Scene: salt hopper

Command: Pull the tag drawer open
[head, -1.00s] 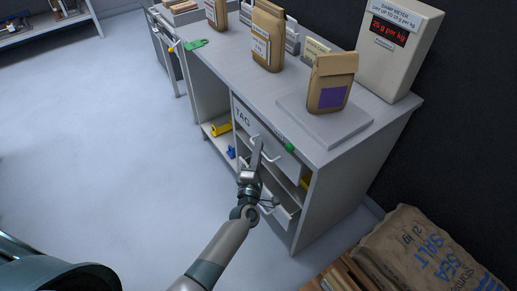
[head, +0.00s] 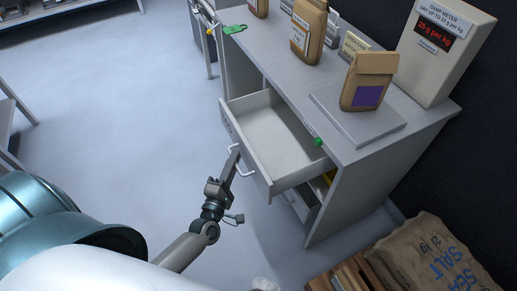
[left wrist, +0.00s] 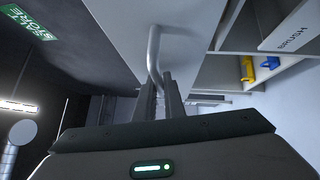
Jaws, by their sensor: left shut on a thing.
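The tag drawer (head: 270,138) is pulled out from the grey bench in the head view, and its inside looks empty. Its front carries a pale bar handle (head: 240,166). My left gripper (head: 236,157) is shut on the handle in front of the drawer. In the left wrist view the two fingers (left wrist: 163,95) close around the handle bar (left wrist: 154,52), with the drawer front (left wrist: 190,35) behind it. My right gripper is not in view.
The bench top (head: 280,62) holds paper bags (head: 368,82), a grey plate (head: 350,125) and a damp meter (head: 444,45). A salt sack (head: 440,255) and a wooden crate (head: 350,275) stand at the lower right. The floor left of the drawer is clear.

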